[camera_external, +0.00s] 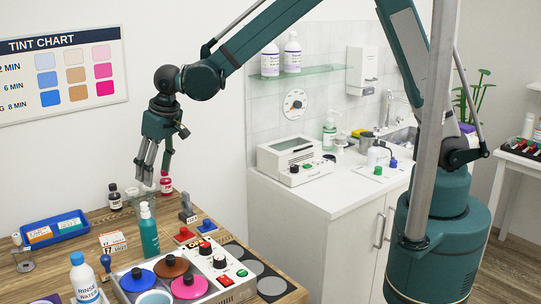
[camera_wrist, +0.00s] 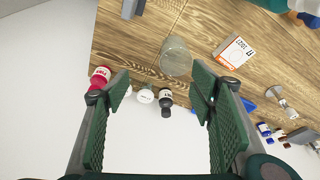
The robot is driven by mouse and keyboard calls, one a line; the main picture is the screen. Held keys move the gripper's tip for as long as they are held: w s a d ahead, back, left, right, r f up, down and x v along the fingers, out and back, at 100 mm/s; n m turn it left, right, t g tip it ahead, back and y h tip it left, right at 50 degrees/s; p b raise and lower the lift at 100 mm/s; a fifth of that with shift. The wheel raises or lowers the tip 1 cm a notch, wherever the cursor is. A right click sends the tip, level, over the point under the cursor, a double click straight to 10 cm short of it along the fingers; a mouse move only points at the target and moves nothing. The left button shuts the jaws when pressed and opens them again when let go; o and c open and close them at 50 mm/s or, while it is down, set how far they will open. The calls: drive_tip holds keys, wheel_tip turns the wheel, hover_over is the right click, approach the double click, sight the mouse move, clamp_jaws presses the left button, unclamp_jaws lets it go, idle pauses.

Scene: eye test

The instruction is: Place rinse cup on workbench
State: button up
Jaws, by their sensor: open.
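My gripper (camera_external: 154,172) is open and empty above the back of the wooden workbench (camera_external: 222,223). In the wrist view its two green ribbed fingers (camera_wrist: 162,88) stand wide apart. A clear, cup-like glass (camera_wrist: 176,57) shows on the wood ahead, between and beyond the fingertips. It may be the rinse cup, but I see no label on it. In the external view a faint clear shape (camera_external: 136,202) below the fingers may be the same thing. My gripper does not touch it.
A red bottle (camera_wrist: 100,77), a white-topped container (camera_wrist: 145,95) and a dark bottle (camera_wrist: 166,100) stand near the fingers. A green pump bottle (camera_external: 149,232), a blue tray (camera_external: 67,236) and a heater with coloured lids (camera_external: 172,267) crowd the workbench. A white counter (camera_external: 337,198) stands right.

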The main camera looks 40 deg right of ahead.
drive_tip(key=d+r+m+t, duration=0.1)
drive_tip(key=d+r, duration=0.4)
drive_tip(key=d, duration=0.7)
drive_tip(key=s+d+r+m, duration=0.1)
drive_tip(key=d+r, duration=0.5)
drive_tip(key=d, duration=0.5)
drive_tip(key=d+r+t, duration=0.1)
drive_tip(key=d+r, duration=0.4)
drive_tip(key=d, duration=0.7)
drive_tip(key=s+d+m+t, duration=0.1)
drive_tip(key=s+d, duration=0.8)
drive_tip(key=d, duration=0.4)
drive_tip(key=s+d+m+t+h, duration=0.1)
drive_tip(key=s+d+m, duration=0.1)
drive_tip(key=s+d, duration=0.7)
drive_tip(key=d, duration=0.4)
drive_tip(key=shift+s+d+f, duration=0.2)
drive_tip(key=shift+f, duration=0.15)
